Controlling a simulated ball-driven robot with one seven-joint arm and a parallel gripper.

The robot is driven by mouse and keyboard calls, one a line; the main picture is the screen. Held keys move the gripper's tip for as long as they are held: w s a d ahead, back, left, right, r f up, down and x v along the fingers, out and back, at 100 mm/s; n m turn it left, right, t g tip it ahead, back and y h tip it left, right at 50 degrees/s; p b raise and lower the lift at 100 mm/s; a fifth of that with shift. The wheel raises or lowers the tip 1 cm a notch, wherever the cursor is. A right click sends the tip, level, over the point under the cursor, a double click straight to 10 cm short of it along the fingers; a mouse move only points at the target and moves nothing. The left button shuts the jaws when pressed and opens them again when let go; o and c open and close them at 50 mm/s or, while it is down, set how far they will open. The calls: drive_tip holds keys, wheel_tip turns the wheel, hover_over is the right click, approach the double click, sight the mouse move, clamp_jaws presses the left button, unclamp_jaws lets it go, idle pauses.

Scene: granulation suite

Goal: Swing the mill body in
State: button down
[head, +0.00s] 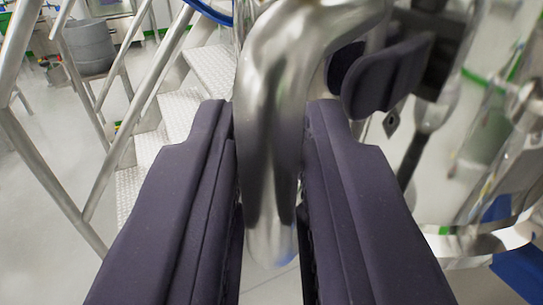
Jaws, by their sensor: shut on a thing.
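A thick, shiny bent metal bar (270,90) fills the middle of the head view. It comes in from the top right, bends, and runs down between my fingers. My gripper (270,185) is shut on this bar, with a dark padded finger on each side of it. The bar looks like a handle, but I cannot tell whether it belongs to the mill body. Polished metal parts (480,225) stand at the right, partly cut off by the picture edge. The mill body as a whole cannot be made out.
Metal steps (170,110) with tubular railings (85,50) rise at the left. A grey drum (89,48) stands behind them. A dark knob-like part (388,75) is close on the right of the bar. Pale floor (45,160) shows at the left.

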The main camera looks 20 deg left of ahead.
drive_tip(key=shift+w+a, duration=0.25)
drive_tip(key=shift+w, duration=0.05)
drive_tip(key=shift+w+r, duration=0.1)
drive_tip(key=shift+r, duration=0.15)
drive_tip(key=shift+w, duration=0.1)
drive_tip(key=c, duration=1.2)
unclamp_jaws()
drive_tip(key=shift+w+a, duration=0.1)
drive_tip(key=shift+w, duration=0.05)
drive_tip(key=shift+c, duration=0.2)
drive_tip(key=shift+f, duration=0.1)
drive_tip(key=shift+f+h, duration=0.25)
drive_tip(key=shift+h, duration=0.05)
drive_tip(key=v, duration=0.5)
drive_tip(key=p+v, duration=0.1)
drive_tip(key=v, duration=0.1)
drive_tip(key=shift+s+r, duration=0.25)
drive_tip(key=shift+r, duration=0.05)
drive_tip(key=shift+s, duration=0.2)
